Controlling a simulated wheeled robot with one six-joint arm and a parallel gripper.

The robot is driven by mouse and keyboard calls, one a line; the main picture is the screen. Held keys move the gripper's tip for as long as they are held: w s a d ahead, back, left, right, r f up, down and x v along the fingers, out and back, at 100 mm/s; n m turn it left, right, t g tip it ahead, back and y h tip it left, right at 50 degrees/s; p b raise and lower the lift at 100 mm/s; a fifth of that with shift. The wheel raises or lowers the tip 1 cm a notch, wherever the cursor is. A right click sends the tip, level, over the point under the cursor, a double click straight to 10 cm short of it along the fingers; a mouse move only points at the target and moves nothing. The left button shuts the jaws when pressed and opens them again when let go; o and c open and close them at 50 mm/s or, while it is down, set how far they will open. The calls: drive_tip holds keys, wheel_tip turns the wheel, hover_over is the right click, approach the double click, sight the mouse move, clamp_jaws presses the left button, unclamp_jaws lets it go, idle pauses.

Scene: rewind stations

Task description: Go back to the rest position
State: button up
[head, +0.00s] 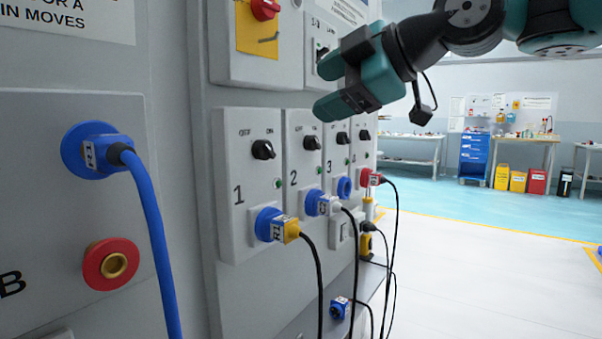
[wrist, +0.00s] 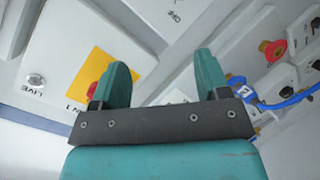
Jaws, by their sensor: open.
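My gripper (head: 338,84) is teal and black, at the top middle of the head view, in front of the upper part of the socket panel. Its fingers point left towards the panel. In the wrist view my gripper (wrist: 163,82) shows two teal fingers apart with nothing between them. Beyond them are the grey panel and a yellow plate (wrist: 103,72) with a red knob (wrist: 98,90). The same yellow plate (head: 257,45) and red knob (head: 265,9) are left of my gripper in the head view.
Numbered socket units (head: 239,195) carry plugs with hanging black cables. A blue plug (head: 95,150) with a thick blue cable (head: 155,225) is at left, above a red ring (head: 110,264). A loose blue plug (head: 339,308) lies on the ledge. The floor (head: 480,260) at right is clear.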

drive_tip(key=s+d+f+m+g+h, duration=0.25)
drive_tip(key=s+f+m, duration=0.35)
drive_tip(key=f, duration=0.4)
drive_tip(key=s+d+f+m+g+h, duration=0.2)
drive_tip(key=s+d+f+m+g, duration=0.15)
drive_tip(key=s+f, duration=0.55)
drive_tip(key=s+d+f+m+g+h, duration=0.2)
drive_tip(key=s+d+f+m, duration=0.25)
drive_tip(key=s+f, duration=0.4)
wheel_tip(320, 180, up, 19)
drive_tip(key=p, duration=2.1)
drive_tip(key=shift+w+f+m, duration=0.2)
drive_tip(key=shift+m, duration=0.2)
